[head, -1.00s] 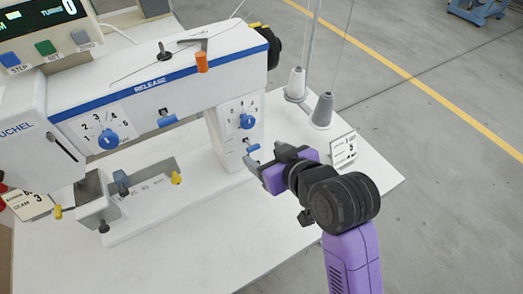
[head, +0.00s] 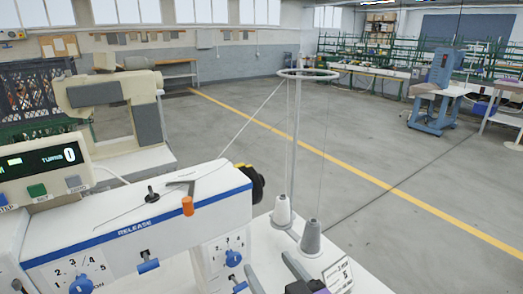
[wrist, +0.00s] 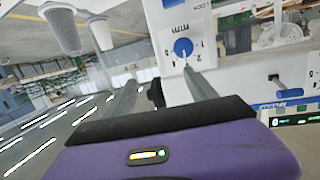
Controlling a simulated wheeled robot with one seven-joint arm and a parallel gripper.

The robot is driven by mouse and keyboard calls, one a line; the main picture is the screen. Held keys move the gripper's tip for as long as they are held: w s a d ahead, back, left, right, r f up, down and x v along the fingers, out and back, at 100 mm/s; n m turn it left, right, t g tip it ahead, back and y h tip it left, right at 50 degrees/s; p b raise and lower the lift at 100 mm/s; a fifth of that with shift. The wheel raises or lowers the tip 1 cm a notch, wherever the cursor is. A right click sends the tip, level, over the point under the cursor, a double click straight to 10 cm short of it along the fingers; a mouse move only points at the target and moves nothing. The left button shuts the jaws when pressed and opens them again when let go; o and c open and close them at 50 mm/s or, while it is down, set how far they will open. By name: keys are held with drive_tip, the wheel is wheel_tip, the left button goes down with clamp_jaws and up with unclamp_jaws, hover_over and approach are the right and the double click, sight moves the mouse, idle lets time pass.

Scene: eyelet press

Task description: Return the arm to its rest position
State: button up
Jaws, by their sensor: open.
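My gripper (wrist: 162,88) fills the lower part of the wrist view. Its two grey fingers stand apart with nothing between them. The white press (head: 150,225) with a blue stripe stands at the left. Its blue dial (wrist: 183,47) appears just beyond the fingers in the wrist view. I cannot tell whether the fingers touch the machine.
A white cone (head: 283,212) and a grey cone (head: 311,238) stand on the table beside a thread stand (head: 295,150). A small card (head: 338,275) stands nearby. A display box (head: 40,170) is at the left. Open floor (head: 400,220) lies to the right.

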drive_tip(key=s+d+f+m+h, duration=0.1)
drive_tip(key=s+d, duration=0.5)
drive_tip(key=s, duration=0.6)
drive_tip(key=s+d+f+m+h, duration=0.2)
drive_tip(key=s+d, duration=0.4)
drive_tip(key=s, duration=0.6)
drive_tip(key=s+d+f+m+h, duration=0.1)
drive_tip(key=s+d+f+h, duration=0.2)
drive_tip(key=s, duration=0.9)
drive_tip(key=d+f, duration=0.2)
drive_tip(key=d, duration=0.1)
drive_tip(key=shift+f+h, duration=0.25)
drive_tip(key=shift+h, duration=0.05)
